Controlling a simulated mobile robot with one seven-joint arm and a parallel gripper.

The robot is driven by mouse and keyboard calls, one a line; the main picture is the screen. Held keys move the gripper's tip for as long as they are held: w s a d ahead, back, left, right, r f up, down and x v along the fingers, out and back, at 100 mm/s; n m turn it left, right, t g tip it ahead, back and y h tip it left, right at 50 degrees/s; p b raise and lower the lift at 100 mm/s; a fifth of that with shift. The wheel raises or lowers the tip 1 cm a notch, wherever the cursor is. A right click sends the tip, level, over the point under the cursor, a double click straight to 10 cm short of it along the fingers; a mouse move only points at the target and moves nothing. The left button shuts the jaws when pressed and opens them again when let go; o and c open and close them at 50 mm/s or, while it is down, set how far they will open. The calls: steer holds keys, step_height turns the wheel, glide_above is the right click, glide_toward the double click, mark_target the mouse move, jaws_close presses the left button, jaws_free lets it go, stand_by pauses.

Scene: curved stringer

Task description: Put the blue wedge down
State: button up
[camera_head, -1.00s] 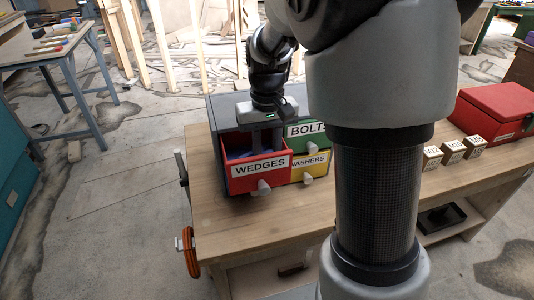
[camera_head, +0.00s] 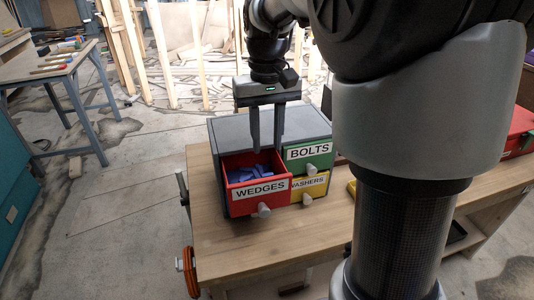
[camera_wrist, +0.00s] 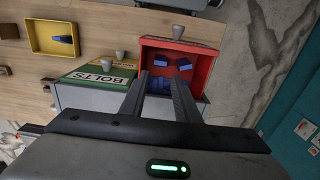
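The red drawer labelled WEDGES (camera_head: 263,203) is pulled out and holds several blue wedges (camera_head: 250,173). The wrist view also shows the red drawer (camera_wrist: 205,53) and blue wedges (camera_wrist: 184,64) inside it. My gripper (camera_head: 266,150) is above the rear of this drawer, pointing down, with its fingers apart and nothing seen between them. In the wrist view, a yellow tray (camera_wrist: 36,37) on the bench holds a dark blue piece (camera_wrist: 63,40) that looks like a wedge. Which wedge the task means cannot be told.
The grey cabinet (camera_head: 316,124) also has a green BOLTS drawer (camera_head: 309,156) and a yellow WASHERS drawer (camera_head: 310,189). It stands on a wooden bench (camera_head: 222,242). My arm hides much of the right side. An orange clamp (camera_head: 188,272) hangs at the bench's near left edge.

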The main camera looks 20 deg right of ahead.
steer(key=s+a+r+t, duration=0.2)
steer(key=s+t, duration=0.4)
steer(key=s, duration=1.2)
step_height(320, 180, up, 7)
steer(key=p, duration=0.7)
steer(key=shift+d+r, duration=0.2)
